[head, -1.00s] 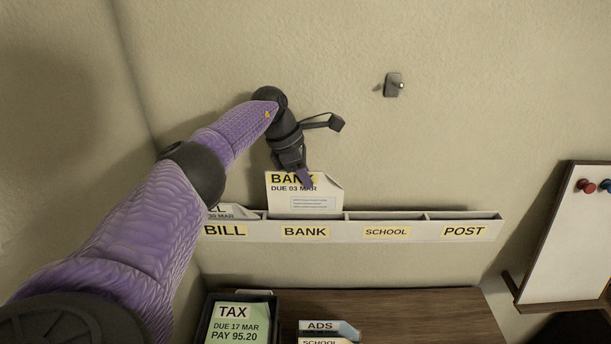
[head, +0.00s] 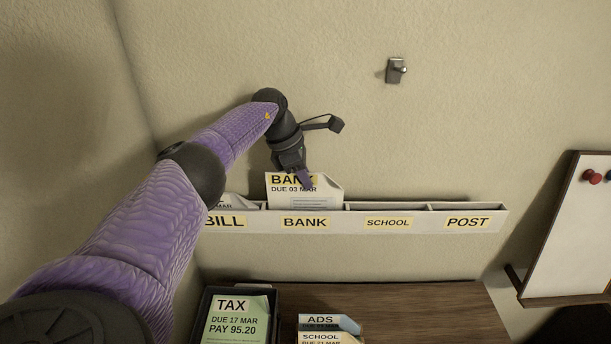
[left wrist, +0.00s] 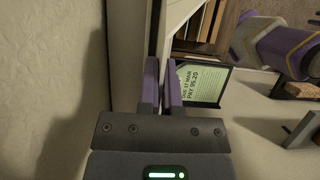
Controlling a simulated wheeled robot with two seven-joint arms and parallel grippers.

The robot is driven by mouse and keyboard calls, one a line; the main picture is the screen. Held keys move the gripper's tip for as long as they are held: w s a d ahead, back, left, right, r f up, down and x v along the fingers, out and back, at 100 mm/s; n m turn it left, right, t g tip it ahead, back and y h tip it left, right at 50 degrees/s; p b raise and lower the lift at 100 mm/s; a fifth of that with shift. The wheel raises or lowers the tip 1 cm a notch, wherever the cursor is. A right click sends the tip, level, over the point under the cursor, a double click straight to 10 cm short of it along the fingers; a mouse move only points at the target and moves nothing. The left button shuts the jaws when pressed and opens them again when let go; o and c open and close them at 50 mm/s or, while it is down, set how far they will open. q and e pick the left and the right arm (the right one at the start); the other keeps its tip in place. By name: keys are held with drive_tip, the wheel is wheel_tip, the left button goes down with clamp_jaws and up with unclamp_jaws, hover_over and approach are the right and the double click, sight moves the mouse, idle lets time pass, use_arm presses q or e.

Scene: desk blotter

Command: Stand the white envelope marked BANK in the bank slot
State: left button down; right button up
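The white envelope marked BANK (head: 290,197) stands upright at the bank slot of the white wall rack (head: 360,226), its lower part hidden behind the rack's front above the BANK label (head: 305,222). My left gripper (head: 306,178) is at the envelope's upper right corner, covering part of the word BANK. In the left wrist view its two purple fingers (left wrist: 161,90) are close together, with the envelope between them barely visible edge-on. My right gripper is not visible; a purple arm part of mine shows in the left wrist view.
Another envelope (head: 232,202) stands in the BILL slot, partly behind my arm. The SCHOOL and POST slots look empty. Below, a dark tray (head: 206,306) holds a green TAX envelope (head: 239,318), beside ADS and SCHOOL envelopes (head: 330,328). A hook (head: 396,70) and whiteboard (head: 572,235) are on the wall.

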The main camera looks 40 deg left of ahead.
sight(305, 190)
use_arm(q)
drive_tip(key=shift+f+b, duration=1.35)
drive_tip(key=shift+f, duration=0.45)
drive_tip(key=c, duration=0.7)
unclamp_jaws()
drive_tip(key=shift+c, duration=0.2)
drive_tip(key=v, duration=0.9)
drive_tip(key=shift+r, duration=0.3)
drive_tip(key=shift+s+a+r, duration=0.1)
drive_tip(key=shift+a+r, duration=0.05)
drive_tip(key=shift+r, duration=0.05)
